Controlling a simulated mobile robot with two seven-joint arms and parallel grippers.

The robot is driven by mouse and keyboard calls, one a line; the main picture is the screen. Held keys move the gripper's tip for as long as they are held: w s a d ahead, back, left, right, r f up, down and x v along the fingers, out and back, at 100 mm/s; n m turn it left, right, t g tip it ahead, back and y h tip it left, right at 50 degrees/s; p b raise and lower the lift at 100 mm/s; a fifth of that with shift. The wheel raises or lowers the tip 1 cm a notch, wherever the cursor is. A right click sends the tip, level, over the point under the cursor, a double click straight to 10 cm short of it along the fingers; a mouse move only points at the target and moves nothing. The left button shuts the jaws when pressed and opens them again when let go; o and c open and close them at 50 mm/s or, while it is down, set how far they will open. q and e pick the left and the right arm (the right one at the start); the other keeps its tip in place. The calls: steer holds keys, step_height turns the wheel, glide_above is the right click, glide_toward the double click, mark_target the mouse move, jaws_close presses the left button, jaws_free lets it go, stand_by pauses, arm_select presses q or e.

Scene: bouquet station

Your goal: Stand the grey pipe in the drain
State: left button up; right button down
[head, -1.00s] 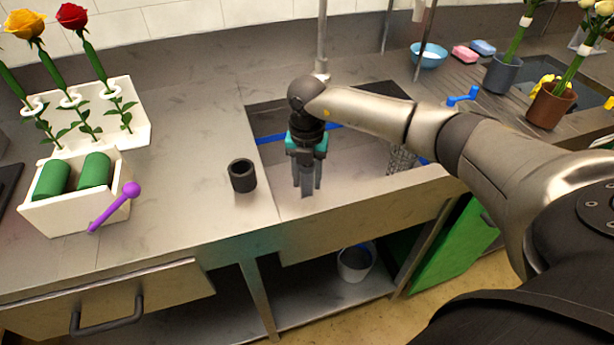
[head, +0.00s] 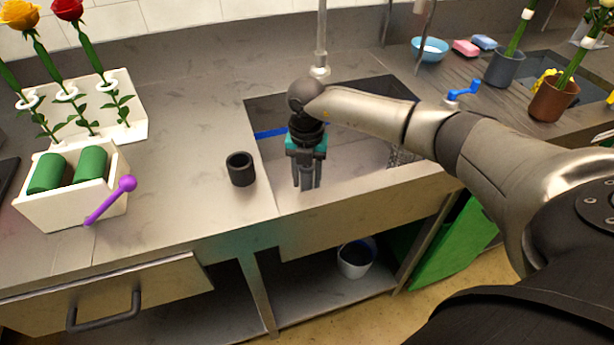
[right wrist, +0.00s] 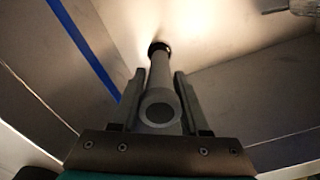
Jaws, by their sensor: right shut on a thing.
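My right gripper (head: 307,184) hangs pointing down inside the sink, near its front wall. It is shut on the grey pipe (right wrist: 160,76), which shows between the fingers in the right wrist view. The pipe's open near end faces that camera. Its far end meets or overlaps the dark round drain (right wrist: 160,46) in the sink floor; I cannot tell whether it is inside the drain or just above it. In the head view the fingers and sink wall largely hide the pipe and drain. My left gripper is not in view.
A dark hollow cup (head: 241,169) stands on the counter just left of the sink (head: 360,172). A white box (head: 70,212) with green rolls and a purple stick is further left. A blue bowl (head: 430,50) and sponges are behind right. A blue strip crosses the sink.

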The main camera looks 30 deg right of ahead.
arm_select(q)
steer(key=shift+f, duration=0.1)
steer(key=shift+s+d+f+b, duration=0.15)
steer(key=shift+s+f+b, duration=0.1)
steer(key=shift+b, duration=0.4)
arm_select(e)
steer(key=shift+d+f, duration=0.1)
steer(key=shift+f, duration=0.9)
steer(key=shift+c, duration=1.6)
jaws_free()
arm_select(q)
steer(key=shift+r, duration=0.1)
